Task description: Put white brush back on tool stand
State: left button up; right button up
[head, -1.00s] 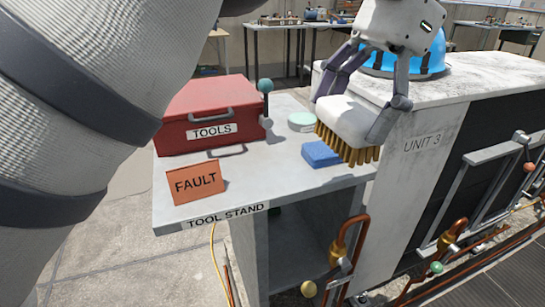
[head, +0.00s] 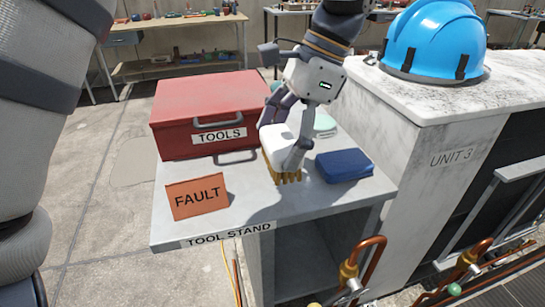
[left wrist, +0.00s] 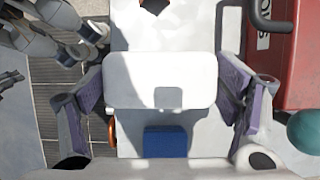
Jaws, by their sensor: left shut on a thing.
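The white brush (head: 278,143) has a white block body and tan bristles pointing down. My left gripper (head: 284,136) is shut on it, one finger on each side. It is over the tool stand (head: 250,207), between the red toolbox and the blue block. The bristles are at or just above the grey top; I cannot tell if they touch. In the left wrist view the brush's white back (left wrist: 160,75) faces the camera between the fingers and hides part of the stand. Grey jointed parts, probably of my right gripper (left wrist: 80,35), show at the upper left there, unclear.
The red toolbox (head: 185,112) stands left of the brush, an orange FAULT sign (head: 197,197) in front. A blue block (head: 343,166) lies close right, a pale green disc (head: 325,124) behind. UNIT 3 (head: 440,125), carrying a blue helmet (head: 434,40), borders the stand's right. The front middle is bare.

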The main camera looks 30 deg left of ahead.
pick_arm(q)
jog(key=f, duration=0.2)
jog(key=a+f, duration=0.1)
jog(key=f, duration=0.1)
jog(key=shift+s+f, duration=0.1)
jog(key=shift+f, duration=0.15)
jog(key=o, duration=1.2)
jog(key=shift+c, duration=0.2)
jog(key=shift+r, duration=0.1)
jog(key=b+v, duration=0.1)
jog(key=v, duration=1.1)
